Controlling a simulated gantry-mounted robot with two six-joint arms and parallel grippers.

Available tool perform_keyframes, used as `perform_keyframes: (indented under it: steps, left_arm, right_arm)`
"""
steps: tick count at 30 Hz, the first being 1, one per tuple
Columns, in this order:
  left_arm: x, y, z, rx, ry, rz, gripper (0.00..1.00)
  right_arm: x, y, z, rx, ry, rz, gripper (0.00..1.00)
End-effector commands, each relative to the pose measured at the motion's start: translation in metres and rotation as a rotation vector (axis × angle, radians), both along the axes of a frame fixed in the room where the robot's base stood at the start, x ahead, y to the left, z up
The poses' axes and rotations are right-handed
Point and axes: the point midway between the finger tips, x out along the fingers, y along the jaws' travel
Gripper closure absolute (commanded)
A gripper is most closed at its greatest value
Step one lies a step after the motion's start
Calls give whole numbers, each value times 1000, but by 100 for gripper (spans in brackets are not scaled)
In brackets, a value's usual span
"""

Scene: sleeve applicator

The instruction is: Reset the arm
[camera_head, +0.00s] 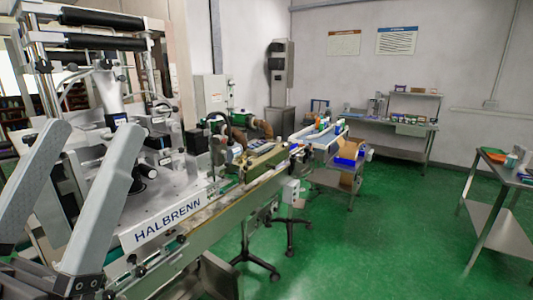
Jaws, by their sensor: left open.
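My left gripper (97,132) fills the lower left of the head view, with two thick grey fingers pointing up and spread well apart. It is open, and nothing shows held between the fingers. It appears in front of the white sleeve applicator machine (168,212), which carries the name HALBRENN on its front plate. The fingers cover part of the machine. Whether they touch it cannot be told. My right gripper is out of view.
A conveyor (245,195) runs from the machine towards the back. A steel bench (405,126) with small items stands at the back wall, and a steel table (497,205) stands at the right. The green floor (385,235) between is clear.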

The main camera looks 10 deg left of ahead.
Motion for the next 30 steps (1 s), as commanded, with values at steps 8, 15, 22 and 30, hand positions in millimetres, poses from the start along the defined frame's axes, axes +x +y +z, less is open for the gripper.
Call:
perform_keyframes:
  steps: [8, 15, 22, 30]
  left_arm:
    - [-1, 0, 142, -6, -7, -9, 14]
    - [-1, -1, 263, -6, -7, -10, 14]
    - [-1, -1, 339, -6, -6, -11, 14]
    - [-1, -1, 344, -6, -6, -11, 14]
  right_arm:
    - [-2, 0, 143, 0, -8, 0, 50]
    - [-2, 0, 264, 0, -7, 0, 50]
    - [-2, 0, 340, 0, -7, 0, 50]
    - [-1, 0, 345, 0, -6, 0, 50]
